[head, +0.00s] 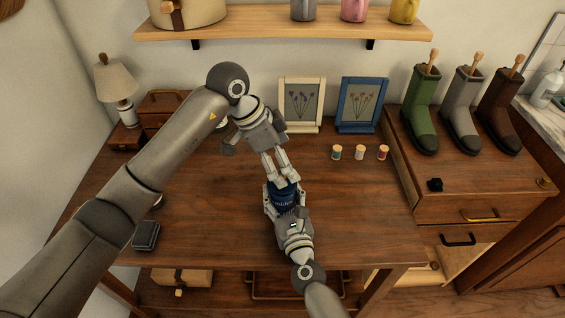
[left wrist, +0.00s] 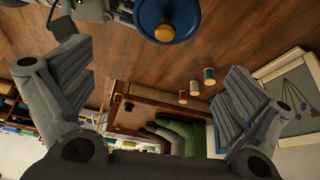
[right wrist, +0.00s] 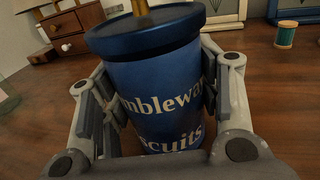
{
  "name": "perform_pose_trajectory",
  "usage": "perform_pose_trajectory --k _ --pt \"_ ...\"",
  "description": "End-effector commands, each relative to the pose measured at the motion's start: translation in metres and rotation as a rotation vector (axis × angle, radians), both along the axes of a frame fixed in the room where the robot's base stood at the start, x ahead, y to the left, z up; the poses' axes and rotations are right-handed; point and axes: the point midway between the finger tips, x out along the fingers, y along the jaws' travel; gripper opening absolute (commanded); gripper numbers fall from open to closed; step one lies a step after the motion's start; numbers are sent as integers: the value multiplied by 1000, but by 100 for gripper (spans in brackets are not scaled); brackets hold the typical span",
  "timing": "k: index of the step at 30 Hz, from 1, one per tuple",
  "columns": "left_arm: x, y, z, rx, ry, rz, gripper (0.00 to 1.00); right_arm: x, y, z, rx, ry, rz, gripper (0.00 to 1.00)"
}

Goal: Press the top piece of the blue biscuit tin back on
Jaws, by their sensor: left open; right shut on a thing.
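The blue biscuit tin (head: 286,204) stands upright on the wooden table, with pale lettering on its side. My right gripper (head: 285,210) is shut around its body from the front; the right wrist view shows a finger on each side of the tin (right wrist: 150,90). The darker blue top piece (right wrist: 150,33) with a gold knob sits on the tin's mouth; I cannot tell whether it is fully seated. My left gripper (head: 280,172) is open, just above and behind the top piece. In the left wrist view the top piece (left wrist: 150,15) and knob lie at the upper edge, outside the fingers.
Three thread spools (head: 360,153) and two picture frames, one cream (head: 302,128) and one blue (head: 362,128), stand behind to the right. Several boots (head: 470,100) stand on the right cabinet. A lamp (head: 116,82) is at the back left. The table's front right is clear.

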Motion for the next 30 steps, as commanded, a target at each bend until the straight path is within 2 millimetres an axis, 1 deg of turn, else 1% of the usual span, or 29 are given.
perform_pose_trajectory --k 3,11,12,18,27,30 --pt "0 0 5 -1 -1 0 100 0 0 0 0 0 0 39" --pt "0 0 6 0 0 0 100 0 0 0 0 0 0 39" --pt "0 0 6 0 0 0 100 0 0 0 0 0 0 59" --pt "0 0 5 0 0 0 100 0 0 0 0 0 0 83" --pt "0 0 5 0 0 0 100 0 0 0 0 0 0 83" --pt "0 0 5 0 0 0 100 -5 -1 -1 0 2 0 83"
